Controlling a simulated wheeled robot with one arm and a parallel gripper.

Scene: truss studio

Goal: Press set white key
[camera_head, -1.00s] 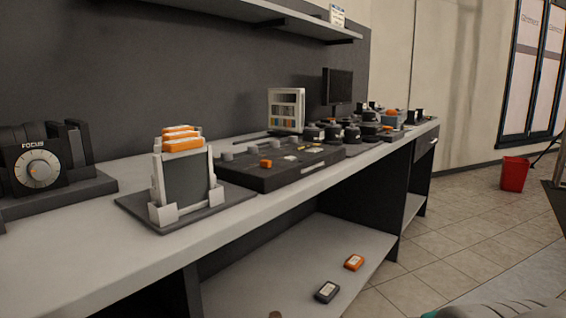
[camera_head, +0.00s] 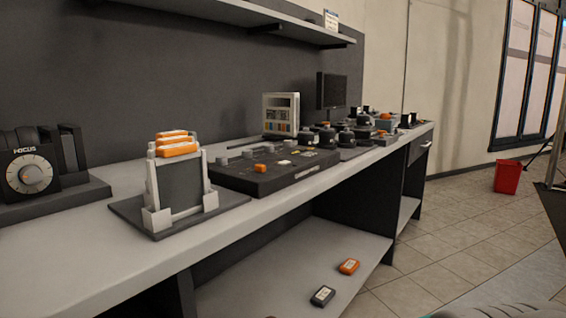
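A low dark control panel (camera_head: 270,180) lies on the long grey workbench (camera_head: 90,262). On its top are several small grey blocks, an orange key (camera_head: 260,167) and a pale, whitish key (camera_head: 285,162). The labels on the keys are too small to read, so I cannot tell which one is the set white key. My gripper does not show. Only a curved grey piece, probably of my arm, shows at the bottom right edge.
A FOCUS dial unit (camera_head: 35,172) and a stand with orange-topped pieces (camera_head: 180,185) are left of the panel. A white rack (camera_head: 281,113), dark monitor (camera_head: 331,90) and several black knobs stand behind or right. A red bin (camera_head: 507,176) is on the floor.

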